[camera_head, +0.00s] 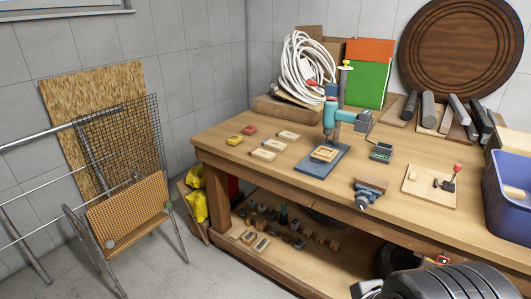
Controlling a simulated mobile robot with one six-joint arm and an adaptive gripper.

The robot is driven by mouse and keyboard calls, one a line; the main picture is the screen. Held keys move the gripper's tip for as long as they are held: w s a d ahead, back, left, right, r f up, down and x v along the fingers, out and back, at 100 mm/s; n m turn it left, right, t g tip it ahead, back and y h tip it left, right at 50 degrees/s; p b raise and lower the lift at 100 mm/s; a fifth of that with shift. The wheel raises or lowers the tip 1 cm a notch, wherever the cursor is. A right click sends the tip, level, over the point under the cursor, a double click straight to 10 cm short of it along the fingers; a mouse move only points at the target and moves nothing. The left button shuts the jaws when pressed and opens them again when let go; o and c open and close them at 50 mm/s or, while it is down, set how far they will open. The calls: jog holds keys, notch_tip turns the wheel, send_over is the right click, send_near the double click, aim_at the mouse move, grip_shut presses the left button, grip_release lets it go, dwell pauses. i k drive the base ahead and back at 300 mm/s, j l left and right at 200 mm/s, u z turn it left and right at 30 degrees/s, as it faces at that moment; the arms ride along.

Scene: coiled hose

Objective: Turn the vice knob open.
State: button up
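A small vice (368,194) is fixed at the front edge of the wooden workbench (300,197). It has a brownish block on top and a blue-grey metal part with a rounded end, which looks like the knob (361,203), facing out over the edge. The knob is small in this view, and I cannot tell how far the jaws are apart. My gripper does not show in this view. Nothing is seen touching the vice.
A teal drill press (333,118) stands behind the vice. A board with a red-handled clamp (450,180) and a blue bin (508,195) are to its right. A dark ribbed shape (450,284) fills the bottom right.

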aim_at(362, 202)
jog(key=l+z, duration=0.15)
jog(key=l, duration=0.3)
jog(key=i+l+z, duration=0.1)
jog(key=l, duration=0.35)
jog(key=i+j+z, duration=0.55)
jog(key=j, duration=0.25)
jog(key=i, duration=0.05)
